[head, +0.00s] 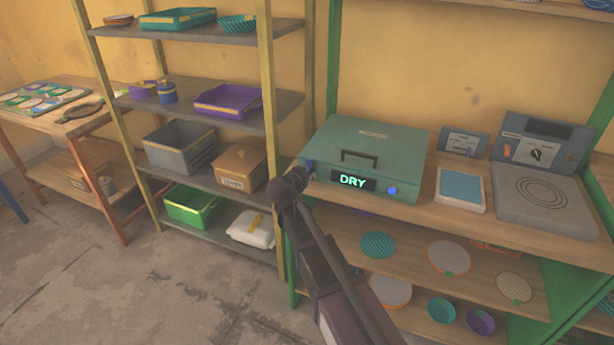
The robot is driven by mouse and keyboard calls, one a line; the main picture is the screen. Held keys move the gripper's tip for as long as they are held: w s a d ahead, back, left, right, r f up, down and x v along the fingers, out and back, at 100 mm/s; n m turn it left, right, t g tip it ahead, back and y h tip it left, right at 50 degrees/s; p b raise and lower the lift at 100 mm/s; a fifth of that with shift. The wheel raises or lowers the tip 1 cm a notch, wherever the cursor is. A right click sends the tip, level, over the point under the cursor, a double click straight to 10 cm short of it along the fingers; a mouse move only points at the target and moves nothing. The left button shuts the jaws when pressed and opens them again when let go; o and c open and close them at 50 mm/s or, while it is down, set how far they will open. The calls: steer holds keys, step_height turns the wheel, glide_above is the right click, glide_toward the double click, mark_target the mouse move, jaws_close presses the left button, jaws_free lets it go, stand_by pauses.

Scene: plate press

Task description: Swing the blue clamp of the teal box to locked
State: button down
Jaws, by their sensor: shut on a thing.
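The teal box (375,143) stands on the wooden bench, lid down, with a dark handle on top. Its front shows a lit display reading DRY (352,182) and a blue button (392,190). A small part of the blue clamp (309,165) shows at the box's front left corner. My gripper (299,174) is at that corner, shut on the blue clamp. My gripper and wrist hide most of the clamp, so its exact angle cannot be told.
Right of the box are a small grey panel (463,142), a blue-topped pad (460,187) and a grey plate unit (545,200). A storage rack with bins (180,148) stands close on the left. Round plates lie on the shelf below the bench (520,238).

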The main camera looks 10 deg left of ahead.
steer(key=c, duration=0.6)
jaws_free()
steer(key=shift+c, duration=0.2)
